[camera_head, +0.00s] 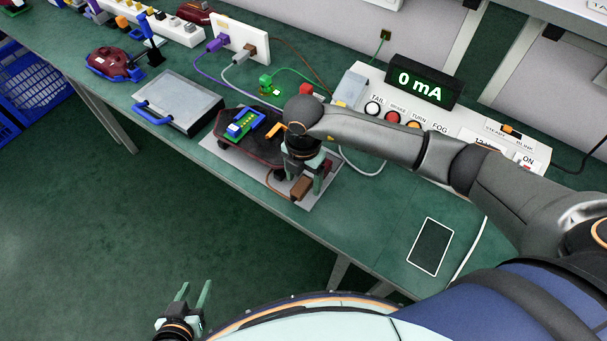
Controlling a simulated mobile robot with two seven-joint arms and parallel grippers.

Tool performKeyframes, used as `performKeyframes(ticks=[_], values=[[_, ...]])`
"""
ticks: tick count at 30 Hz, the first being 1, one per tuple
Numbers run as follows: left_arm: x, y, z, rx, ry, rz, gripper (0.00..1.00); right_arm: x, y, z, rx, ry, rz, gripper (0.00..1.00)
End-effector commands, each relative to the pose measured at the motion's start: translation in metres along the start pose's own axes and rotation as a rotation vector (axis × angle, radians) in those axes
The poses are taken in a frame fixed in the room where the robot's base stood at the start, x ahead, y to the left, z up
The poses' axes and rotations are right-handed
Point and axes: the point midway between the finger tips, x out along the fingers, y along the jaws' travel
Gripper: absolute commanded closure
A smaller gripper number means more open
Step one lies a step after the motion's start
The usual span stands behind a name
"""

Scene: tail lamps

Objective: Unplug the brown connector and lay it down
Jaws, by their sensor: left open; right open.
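A brown connector (301,189) with a thin brown lead is at the front right end of the dark red tail lamp (246,134), which lies on a light grey plate (232,157). My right gripper (304,182) points down over this end, its green fingers open and close around or beside the connector. The arm hides part of the lamp, and I cannot tell whether the fingers touch the connector. Another brown plug (249,50) is in the upright white panel (240,36). My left gripper (192,296) is open and empty, low in front of the bench.
A test box (463,127) with a "0 mA" display (421,83) stands behind my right arm. A grey case with a blue handle (178,101) lies left of the lamp. A dark framed pad (431,246) lies at right, with bare green bench (375,215) between it and the plate.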

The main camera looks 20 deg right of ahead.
Motion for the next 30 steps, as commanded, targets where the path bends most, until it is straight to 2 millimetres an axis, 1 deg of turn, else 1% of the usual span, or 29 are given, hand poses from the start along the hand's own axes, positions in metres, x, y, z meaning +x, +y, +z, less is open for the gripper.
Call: performKeyframes(ticks=[2,21,22,26,27,30], values=[[-0.0001,0.0001,0.0002,0.0,0.0,0.0,0.5,-0.0001,0.0,-0.0001,0.0,0.0,0.0,0.26],[-0.0003,0.0001,0.0,0.001,0.0,0.001,0.5,-0.0006,0.0,0.0002,0.0,0.0,0.0,0.98],[-0.0003,0.0001,-0.0001,0.001,0.0,0.001,0.5,-0.0006,0.0,0.0002,0.0,0.0,0.0,1.0],[-0.0003,0.0001,-0.0001,0.001,0.001,0.001,0.5,-0.0006,0.0,0.0003,0.0,0.0,0.0,1.0],[-0.0003,0.0001,-0.0001,0.001,0.001,0.001,0.5,-0.0006,0.0,0.0003,0.0,0.0,0.0,0.66],[-0.0003,0.0,-0.0001,0.001,0.001,0.001,0.5,-0.0007,0.0,0.0003,0.001,0.0,0.0,0.77]])
